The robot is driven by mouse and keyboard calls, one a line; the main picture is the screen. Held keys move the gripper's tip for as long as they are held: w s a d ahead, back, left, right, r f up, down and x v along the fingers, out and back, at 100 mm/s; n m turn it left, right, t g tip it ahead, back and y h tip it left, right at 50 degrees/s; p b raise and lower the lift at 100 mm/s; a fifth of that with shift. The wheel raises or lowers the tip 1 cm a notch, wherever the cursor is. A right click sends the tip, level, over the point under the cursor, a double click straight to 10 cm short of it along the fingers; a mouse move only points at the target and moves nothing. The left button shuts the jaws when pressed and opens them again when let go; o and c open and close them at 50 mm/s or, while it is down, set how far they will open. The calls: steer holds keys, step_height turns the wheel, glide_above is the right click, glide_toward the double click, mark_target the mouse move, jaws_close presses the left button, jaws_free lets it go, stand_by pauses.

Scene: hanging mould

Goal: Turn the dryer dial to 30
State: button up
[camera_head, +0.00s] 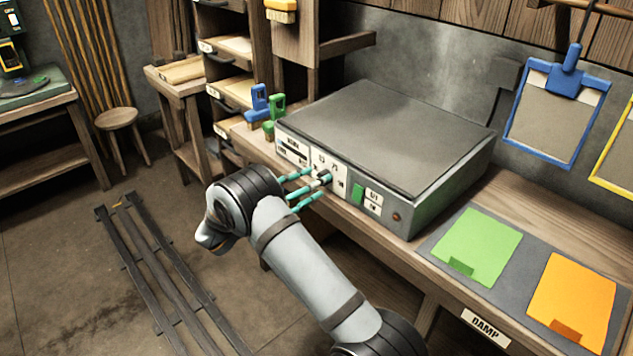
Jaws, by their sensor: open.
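The dryer (395,130) is a grey box with a flat dark top on the wooden bench. Its front panel carries white labels, a dial (323,177), a green button (358,193) and a small red-brown light (396,216). The dial is dark and partly hidden by the fingers, and I cannot read its setting. My gripper (312,185) has teal fingers and is open. The fingertips are at the dial on the front panel, one above and one below it. I cannot tell whether they touch it.
Blue and green handled brushes (259,102) stand left of the dryer. A green sheet (478,245) and an orange sheet (572,298) lie on the bench at right, by a DAMP label (485,327). A blue frame (556,112) hangs on the wall. Floor rails (160,270) run at left.

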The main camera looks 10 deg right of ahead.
steer(key=v, duration=1)
steer(key=shift+a, duration=0.35)
steer(key=shift+s, duration=0.1)
steer(key=x, duration=1.2)
steer(key=shift+d, duration=0.15)
